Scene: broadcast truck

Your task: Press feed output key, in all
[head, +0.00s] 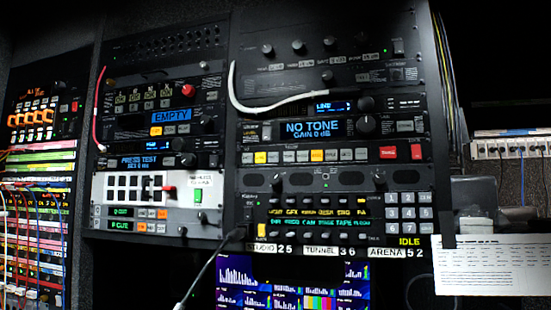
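A key panel (335,218) sits low in the right-hand rack, with two rows of small dark keys with yellow and green lettering. A pale number keypad (408,212) is at its right end. A yellow "IDLE" readout (409,242) shows below the keypad. A lit yellow key (262,230) is at the panel's lower left. The lettering is too small for me to tell which key is the feed output key. Neither of my grippers is in view.
Above are a "NO TONE" unit (312,129) and a looping white cable (275,104). A dark cable (207,269) hangs before the panel's lower left. A screen (290,283) is below. A paper sheet (490,264) hangs at right. Patch cables (22,235) crowd the left.

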